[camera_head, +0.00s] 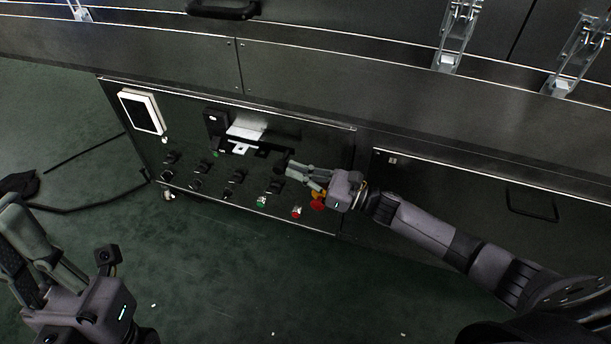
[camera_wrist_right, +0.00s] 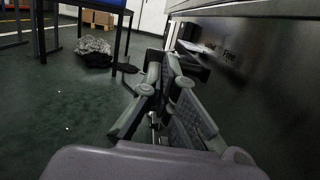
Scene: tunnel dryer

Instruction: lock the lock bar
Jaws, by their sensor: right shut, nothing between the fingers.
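The black control panel (camera_head: 190,150) on the front of the dryer carries a dark horizontal bar (camera_head: 262,137) beside a pale metal plate (camera_head: 246,128). I cannot tell for sure whether this bar is the lock bar. My right gripper (camera_head: 289,168) is shut and empty, just right of and below these parts, close to the panel. In the right wrist view its fingers (camera_wrist_right: 160,60) point along the panel, with a dark protruding piece (camera_wrist_right: 192,62) just beyond the tips; contact cannot be told. My left gripper (camera_head: 12,215) hangs open at the lower left, away from the panel.
Several black knobs (camera_head: 196,184), a green button (camera_head: 261,201), a red button (camera_head: 296,211) and a red emergency knob (camera_head: 318,203) lie below, near my right gripper. A white-framed screen (camera_head: 142,111) is at the panel's left. The green floor (camera_head: 230,270) in front is mostly clear.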

